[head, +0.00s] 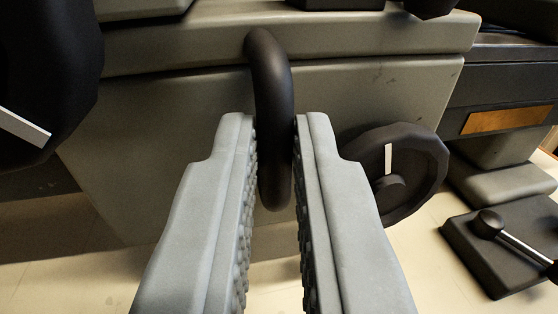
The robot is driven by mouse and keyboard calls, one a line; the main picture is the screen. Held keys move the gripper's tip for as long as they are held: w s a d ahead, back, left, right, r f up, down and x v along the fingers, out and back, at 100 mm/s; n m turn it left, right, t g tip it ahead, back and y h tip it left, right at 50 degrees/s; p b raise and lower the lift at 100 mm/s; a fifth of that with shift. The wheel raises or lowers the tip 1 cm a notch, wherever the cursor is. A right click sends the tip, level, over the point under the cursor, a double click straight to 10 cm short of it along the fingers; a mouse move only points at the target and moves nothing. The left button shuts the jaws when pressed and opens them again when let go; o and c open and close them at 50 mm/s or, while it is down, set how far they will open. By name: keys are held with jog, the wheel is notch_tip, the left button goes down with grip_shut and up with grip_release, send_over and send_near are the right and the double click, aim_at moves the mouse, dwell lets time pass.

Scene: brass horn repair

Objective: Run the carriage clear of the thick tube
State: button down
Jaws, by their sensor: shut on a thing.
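A dark curved handle (268,75) stands out from the grey front of the carriage (180,115) in the middle of the head view. My gripper (275,125) has its two grey ribbed fingers on either side of the handle's lower part and is shut on it. A dark handwheel (425,165) with a white mark is on the carriage front, just right of my right finger, which covers part of it. The thick tube cannot be made out in this view.
A large dark round part with a white mark (25,128) fills the upper left. At right are a machine bed with a brass-coloured plate (508,119) and a dark floor pedal box (500,240) with a lever. Pale floor (440,270) shows below.

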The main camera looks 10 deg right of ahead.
jog(key=c, duration=1.5)
grip_release()
jog(key=s+a, duration=0.1)
jog(key=s, duration=0.4)
jog(key=s+a, duration=0.1)
jog(key=s, duration=0.5)
jog(key=s+a, duration=0.1)
jog(key=s, duration=0.5)
jog(key=shift+a, duration=0.25)
jog(key=shift+s+r, duration=0.1)
jog(key=s+a+r+y, duration=0.1)
jog(key=s+a+r, duration=0.2)
jog(key=s, duration=0.8)
jog(key=s+a+r+n+y, duration=0.1)
jog(key=s+a+r, duration=0.2)
jog(key=s, duration=0.8)
jog(key=s+a+r+n+y, duration=0.1)
jog(key=s+a+r, duration=0.3)
jog(key=s, duration=0.7)
jog(key=shift+s+r, duration=0.35)
jog(key=shift+r, duration=0.2)
